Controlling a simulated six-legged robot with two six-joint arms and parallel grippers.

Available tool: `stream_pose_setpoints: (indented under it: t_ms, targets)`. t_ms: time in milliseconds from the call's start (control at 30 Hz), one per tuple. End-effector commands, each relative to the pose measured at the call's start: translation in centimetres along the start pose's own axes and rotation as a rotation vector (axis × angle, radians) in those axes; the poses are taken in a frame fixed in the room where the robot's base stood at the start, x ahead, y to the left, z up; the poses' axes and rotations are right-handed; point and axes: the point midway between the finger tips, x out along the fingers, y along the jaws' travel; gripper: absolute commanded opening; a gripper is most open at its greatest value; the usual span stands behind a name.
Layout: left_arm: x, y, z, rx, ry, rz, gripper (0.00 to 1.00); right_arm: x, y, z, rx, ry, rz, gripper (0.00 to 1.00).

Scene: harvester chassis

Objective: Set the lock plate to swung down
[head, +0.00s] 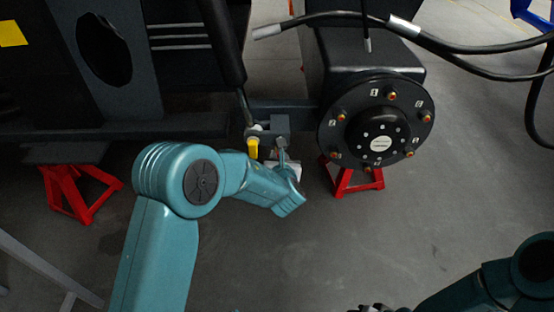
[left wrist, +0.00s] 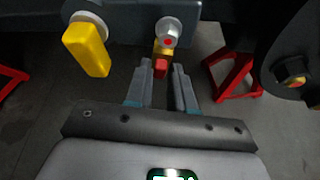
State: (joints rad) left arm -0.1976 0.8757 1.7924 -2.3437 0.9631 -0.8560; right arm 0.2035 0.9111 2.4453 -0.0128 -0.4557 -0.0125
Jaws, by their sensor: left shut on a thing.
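In the left wrist view, a small yellow plate with a red tip (left wrist: 161,67) hangs below a grey bolt with a pinkish face (left wrist: 169,31); I take it to be the lock plate. My left gripper (left wrist: 162,72) has its two fingers either side of the red tip and is shut on it. A yellow handle (left wrist: 86,50) on a white round boss stands to its left, clear of the fingers. In the head view this handle (head: 253,147) hangs from the grey bracket (head: 275,125), and my left gripper (head: 283,158) is just right of it, partly hidden by my wrist.
A black round hub (head: 376,131) with several orange-tipped fittings stands right of the bracket. Red stands (head: 75,192) support the dark chassis. Black hoses (head: 470,50) cross at upper right. The floor in front is clear.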

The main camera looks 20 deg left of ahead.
Motion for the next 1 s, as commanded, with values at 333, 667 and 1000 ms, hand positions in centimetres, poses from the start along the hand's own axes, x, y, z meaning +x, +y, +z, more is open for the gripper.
stream_pose_setpoints:
  t_ms: [333,667,1000]
  targets:
    - [-0.07,-0.3,-0.23,-0.065,0.006,-0.03,0.0,0.12,0.04,-0.1,-0.001,0.004,0.0,0.43]
    - [-0.07,-0.3,-0.21,-0.066,0.005,-0.031,0.0,0.13,0.04,-0.1,-0.001,0.004,0.0,0.43]
    - [-0.03,-0.26,-0.08,-0.067,0.002,-0.029,0.4,0.13,0.04,-0.09,-0.001,0.004,0.0,0.43]
